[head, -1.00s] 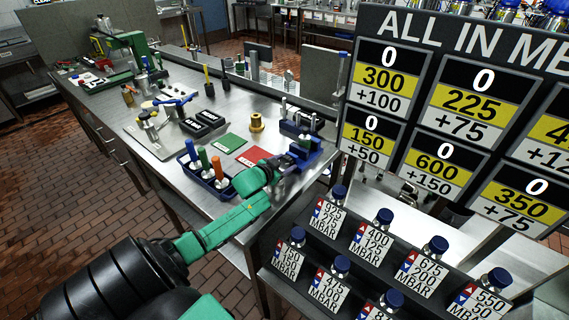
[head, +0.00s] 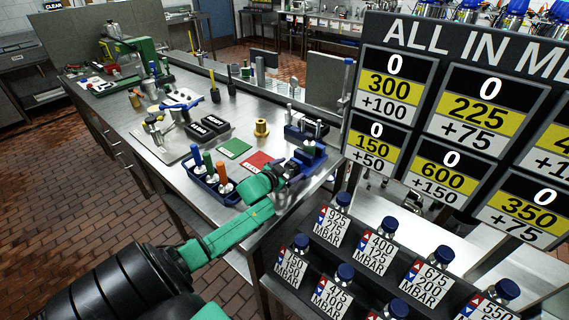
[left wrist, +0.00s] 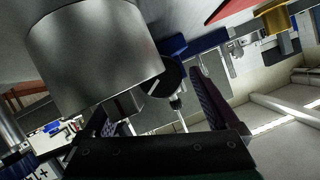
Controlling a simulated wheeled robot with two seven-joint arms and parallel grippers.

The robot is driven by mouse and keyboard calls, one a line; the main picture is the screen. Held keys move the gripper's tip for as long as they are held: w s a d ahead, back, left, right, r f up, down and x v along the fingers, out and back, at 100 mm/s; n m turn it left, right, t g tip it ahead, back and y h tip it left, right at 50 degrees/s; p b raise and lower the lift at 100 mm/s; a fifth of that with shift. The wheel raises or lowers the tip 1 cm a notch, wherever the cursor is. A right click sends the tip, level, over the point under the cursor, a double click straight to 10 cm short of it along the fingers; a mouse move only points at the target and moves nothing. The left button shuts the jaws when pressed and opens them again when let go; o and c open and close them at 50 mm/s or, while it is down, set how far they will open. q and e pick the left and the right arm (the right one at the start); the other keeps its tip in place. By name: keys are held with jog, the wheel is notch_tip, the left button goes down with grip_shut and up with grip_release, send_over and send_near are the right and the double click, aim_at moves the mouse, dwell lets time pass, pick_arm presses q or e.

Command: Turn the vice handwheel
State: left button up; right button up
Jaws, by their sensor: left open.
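The blue vice (head: 311,157) stands near the front right corner of the steel bench. My left gripper (head: 291,169) is at the vice's near left side, and its hand partly hides the handwheel side. In the left wrist view my left gripper (left wrist: 150,103) is open, with a dark finger on each side. A black round part with a white mark (left wrist: 169,80) shows between the fingers, by blue parts of the vice (left wrist: 205,40). It may be the handwheel; contact cannot be told. A large grey metal cylinder (left wrist: 92,52) fills the upper left there. My right gripper is not in view.
A blue tray (head: 205,186) with coloured-handled tools lies left of my gripper. A red plate (head: 258,161), a green plate (head: 235,148) and a brass part (head: 261,128) lie behind. The scoreboard (head: 450,110) and a rack of labelled bottles (head: 345,250) stand to the right.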

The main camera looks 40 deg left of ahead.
pick_arm(q)
jog(key=v, duration=1.4)
jog(key=shift+s, duration=0.2)
jog(key=shift+r, duration=0.1)
